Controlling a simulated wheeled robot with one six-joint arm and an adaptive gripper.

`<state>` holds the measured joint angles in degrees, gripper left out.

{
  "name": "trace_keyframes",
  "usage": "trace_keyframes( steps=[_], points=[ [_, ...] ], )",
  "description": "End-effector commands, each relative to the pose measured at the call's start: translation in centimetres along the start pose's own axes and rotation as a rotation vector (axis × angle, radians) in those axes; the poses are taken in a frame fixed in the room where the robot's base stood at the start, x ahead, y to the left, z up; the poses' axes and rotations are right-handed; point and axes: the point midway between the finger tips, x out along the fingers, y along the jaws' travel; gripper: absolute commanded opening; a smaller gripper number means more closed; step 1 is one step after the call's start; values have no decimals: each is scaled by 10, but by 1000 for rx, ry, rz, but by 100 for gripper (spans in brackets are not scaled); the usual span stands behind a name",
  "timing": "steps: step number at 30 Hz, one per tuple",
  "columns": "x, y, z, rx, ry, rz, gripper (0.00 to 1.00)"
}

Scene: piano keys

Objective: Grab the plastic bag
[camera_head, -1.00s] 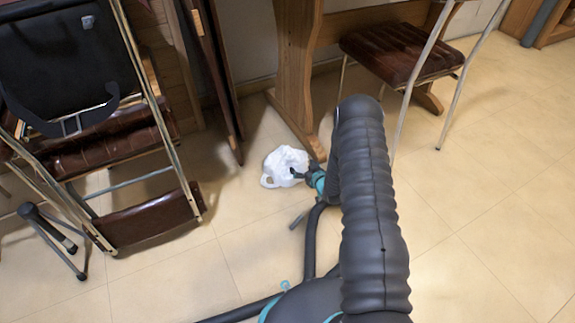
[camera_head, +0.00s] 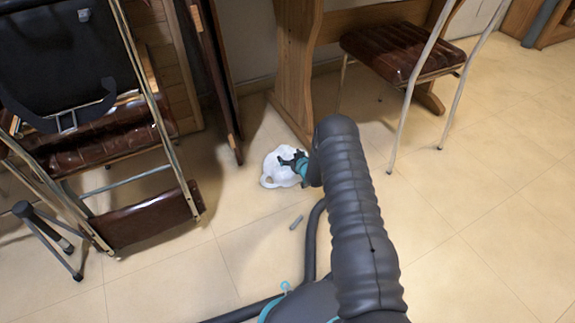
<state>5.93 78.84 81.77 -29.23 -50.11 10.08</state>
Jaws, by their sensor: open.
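The white plastic bag (camera_head: 276,170) lies crumpled on the tiled floor, near the foot of a wooden table leg. My gripper (camera_head: 291,160) is over the right part of the bag, with its dark fingers open. I cannot tell whether the fingers touch the bag. The bag's right edge is partly hidden behind my gripper and wrist.
A wooden table leg (camera_head: 294,70) stands just behind the bag. Folded chairs (camera_head: 95,130) lean at the left, and a brown-seated chair (camera_head: 400,52) stands at the upper right. A small grey stick-like object (camera_head: 296,222) lies below the bag.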

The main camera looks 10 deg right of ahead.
Motion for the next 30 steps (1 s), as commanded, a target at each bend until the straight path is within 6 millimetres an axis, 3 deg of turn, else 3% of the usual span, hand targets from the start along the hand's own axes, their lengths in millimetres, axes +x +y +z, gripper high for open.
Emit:
trace_keyframes(
  steps=[8,14,30],
  points=[
    [2,0,0,0,0,0,79],
    [2,0,0,0,-1,0,29],
    [-1,0,-4,1,-3,0,27]
  ],
)
